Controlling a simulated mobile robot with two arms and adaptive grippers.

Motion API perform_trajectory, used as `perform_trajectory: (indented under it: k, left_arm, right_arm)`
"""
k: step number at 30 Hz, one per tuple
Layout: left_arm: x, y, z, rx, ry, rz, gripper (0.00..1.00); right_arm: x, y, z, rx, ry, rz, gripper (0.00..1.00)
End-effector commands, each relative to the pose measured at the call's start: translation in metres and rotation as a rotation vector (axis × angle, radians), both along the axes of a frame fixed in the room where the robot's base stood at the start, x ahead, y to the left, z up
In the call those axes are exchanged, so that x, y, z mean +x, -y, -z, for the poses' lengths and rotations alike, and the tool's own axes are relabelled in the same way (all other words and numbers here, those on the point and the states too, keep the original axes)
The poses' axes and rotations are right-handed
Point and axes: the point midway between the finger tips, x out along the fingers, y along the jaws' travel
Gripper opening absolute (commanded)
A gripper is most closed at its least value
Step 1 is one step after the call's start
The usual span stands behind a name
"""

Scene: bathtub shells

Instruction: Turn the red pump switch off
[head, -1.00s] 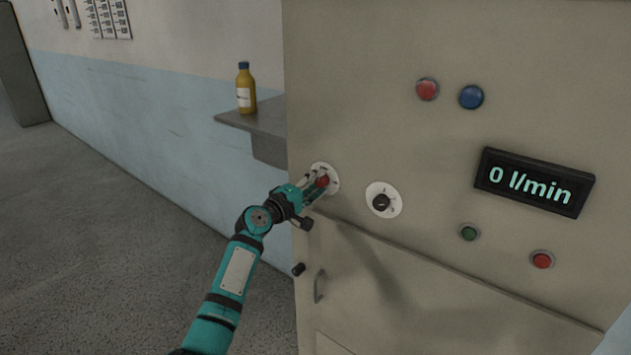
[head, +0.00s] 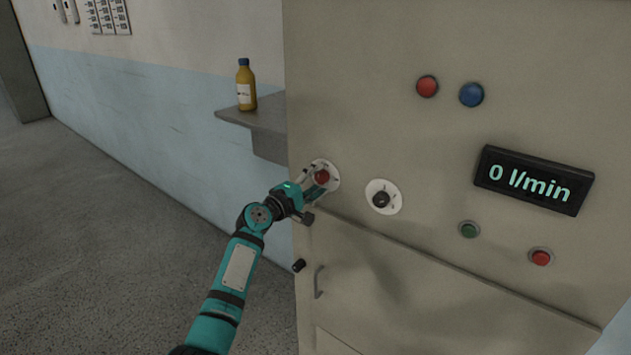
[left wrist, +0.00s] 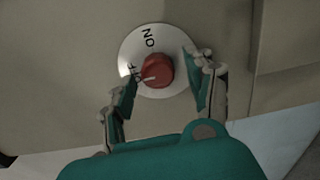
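In the left wrist view the red knob (left wrist: 157,71) has a white pointer mark aimed lower left, near the "Off" lettering; "ON" stands at the top of the dial plate (left wrist: 178,38). My left gripper (head: 314,180) is at the switch. In the left wrist view its fingers (left wrist: 164,70) are spread, one on each side of the knob, with gaps between fingers and knob. My right gripper is not in view.
A black knob (head: 381,199) on a white dial sits just right of the switch. The display (head: 533,181) reads 0 l/min. Red, blue and green buttons are spread over the cabinet (head: 420,140). A yellow bottle (head: 246,88) stands on a grey shelf (head: 262,122) at the left.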

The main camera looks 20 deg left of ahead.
Motion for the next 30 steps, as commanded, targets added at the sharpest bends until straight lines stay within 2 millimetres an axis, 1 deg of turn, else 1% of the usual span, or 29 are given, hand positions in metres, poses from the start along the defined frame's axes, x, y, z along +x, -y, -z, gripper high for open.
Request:
perform_trajectory:
  k: [8,11,14,17,24,27,30]
  left_arm:
    - [-0.001,0.000,-0.001,0.002,0.002,0.000,0.57]
    - [-0.006,-0.003,0.000,0.002,0.002,-0.001,0.57]
    - [-0.018,-0.007,0.001,0.003,0.001,0.000,0.57]
    - [-0.036,-0.014,0.001,0.003,0.002,-0.002,0.57]
    - [-0.084,-0.031,0.001,0.002,0.000,-0.002,0.57]
    - [-0.098,-0.036,0.001,0.002,0.000,0.000,0.57]
    - [-0.107,-0.039,0.000,0.001,0.000,-0.001,0.57]
  right_arm:
    - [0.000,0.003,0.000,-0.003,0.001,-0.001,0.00]
    - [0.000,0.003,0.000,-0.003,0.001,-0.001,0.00]
    - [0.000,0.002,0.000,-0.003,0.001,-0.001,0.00]
    - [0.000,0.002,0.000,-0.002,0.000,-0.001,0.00]
    - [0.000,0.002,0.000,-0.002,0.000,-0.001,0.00]
    - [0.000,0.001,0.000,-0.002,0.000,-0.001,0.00]
    - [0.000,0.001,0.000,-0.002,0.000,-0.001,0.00]
